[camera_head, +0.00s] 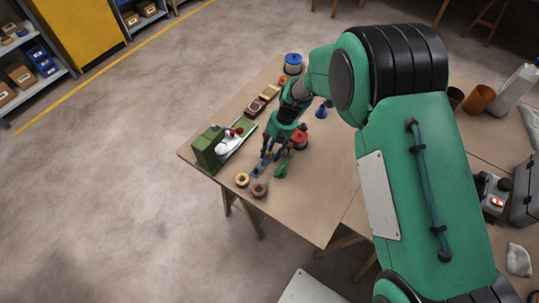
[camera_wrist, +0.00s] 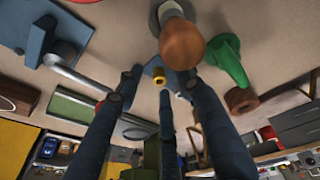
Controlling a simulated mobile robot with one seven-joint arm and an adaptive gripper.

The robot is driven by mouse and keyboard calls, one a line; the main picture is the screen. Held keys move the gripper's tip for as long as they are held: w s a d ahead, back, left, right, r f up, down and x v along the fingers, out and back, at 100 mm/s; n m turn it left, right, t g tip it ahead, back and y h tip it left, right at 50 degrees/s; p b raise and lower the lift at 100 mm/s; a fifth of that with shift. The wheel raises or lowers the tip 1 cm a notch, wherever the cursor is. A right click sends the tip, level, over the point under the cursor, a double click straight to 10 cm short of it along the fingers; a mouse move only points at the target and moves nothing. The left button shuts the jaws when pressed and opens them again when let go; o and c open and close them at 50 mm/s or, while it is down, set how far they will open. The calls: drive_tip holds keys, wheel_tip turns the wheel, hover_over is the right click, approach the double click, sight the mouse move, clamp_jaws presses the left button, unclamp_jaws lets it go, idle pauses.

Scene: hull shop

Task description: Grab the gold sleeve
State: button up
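A small gold sleeve (camera_wrist: 158,82) shows in the wrist view, sitting at a blue piece (camera_wrist: 152,68) that lies on the tabletop. My gripper (camera_wrist: 160,88) is open, its dark fingers spread around the line of sight to the sleeve. I see no finger touching it, though the depth between them is hard to judge. In the head view my gripper (camera_head: 275,154) points down over the workbench (camera_head: 325,205), by a blue bar (camera_head: 261,168). The sleeve itself is not clear in that view, being small and close to the fingers.
A tan ring (camera_head: 242,180) and a brown ring (camera_head: 260,190) lie near the bench's front edge. A green part (camera_head: 281,170) lies right of the gripper, a red spool (camera_head: 300,139) behind it. A green machine (camera_head: 208,148) stands left. The bench's front right is clear.

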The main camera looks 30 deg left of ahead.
sight(271, 154)
idle(0.3)
clamp_jaws()
drive_tip(key=shift+r, duration=0.1)
drive_tip(key=shift+r, duration=0.45)
wheel_tip(271, 154, up, 3)
drive_tip(key=shift+s+d+f+p, duration=0.1)
drive_tip(key=shift+s+f+p, duration=0.05)
drive_tip(key=shift+p, duration=0.35)
drive_tip(key=s+d, duration=0.3)
drive_tip(key=d, duration=0.1)
drive_tip(key=s+d+r, duration=0.1)
drive_tip(key=s+d, duration=0.2)
drive_tip(key=d, duration=0.1)
drive_tip(key=s+d+p, duration=0.1)
drive_tip(key=s+d, duration=0.2)
drive_tip(key=s, duration=0.1)
drive_tip(key=shift+s+d+r, duration=0.1)
drive_tip(key=shift+d+r, duration=0.05)
drive_tip(key=shift+d, duration=0.25)
